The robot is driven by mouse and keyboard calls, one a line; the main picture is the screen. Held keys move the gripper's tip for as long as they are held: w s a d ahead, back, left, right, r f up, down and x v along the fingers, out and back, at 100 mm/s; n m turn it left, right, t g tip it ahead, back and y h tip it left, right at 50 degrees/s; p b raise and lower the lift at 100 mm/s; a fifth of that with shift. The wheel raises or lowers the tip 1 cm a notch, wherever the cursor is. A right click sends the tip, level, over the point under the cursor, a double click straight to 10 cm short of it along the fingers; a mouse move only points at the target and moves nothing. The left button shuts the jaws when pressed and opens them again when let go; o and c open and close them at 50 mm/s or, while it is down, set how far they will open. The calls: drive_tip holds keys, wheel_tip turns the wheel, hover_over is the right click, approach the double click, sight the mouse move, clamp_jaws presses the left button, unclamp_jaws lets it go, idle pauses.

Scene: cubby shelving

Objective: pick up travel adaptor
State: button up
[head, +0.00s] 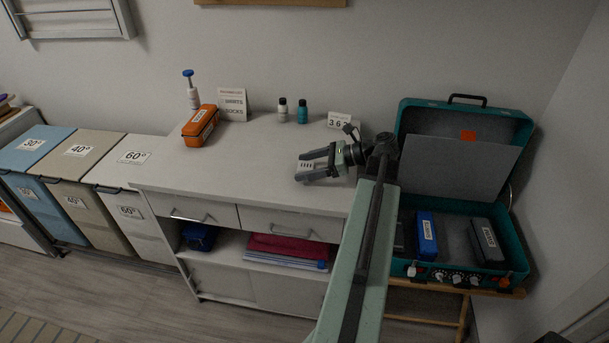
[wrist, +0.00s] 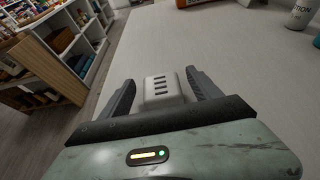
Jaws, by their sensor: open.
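The travel adaptor, a small white block with dark slots, lies on the white countertop (head: 240,160). It shows in the head view (head: 307,165) and in the wrist view (wrist: 161,90). My gripper (head: 299,166) is open, low over the counter, with its fingers pointing left. In the wrist view my gripper (wrist: 160,78) has one dark finger on each side of the adaptor. A gap shows between each finger and the adaptor, so it is not clamped. The near lower part of the adaptor is hidden behind the gripper body.
An orange case (head: 200,122), a pump bottle (head: 192,92), two small bottles and signs stand along the back of the counter. A number card (head: 340,120) stands behind my gripper. An open teal case (head: 455,235) is at the right.

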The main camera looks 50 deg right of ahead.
sight(307, 165)
drive_tip(key=c, duration=1.5)
drive_tip(key=shift+o, duration=0.2)
wheel_tip(307, 165, up, 10)
drive_tip(key=p, duration=1)
drive_tip(key=shift+r, duration=0.1)
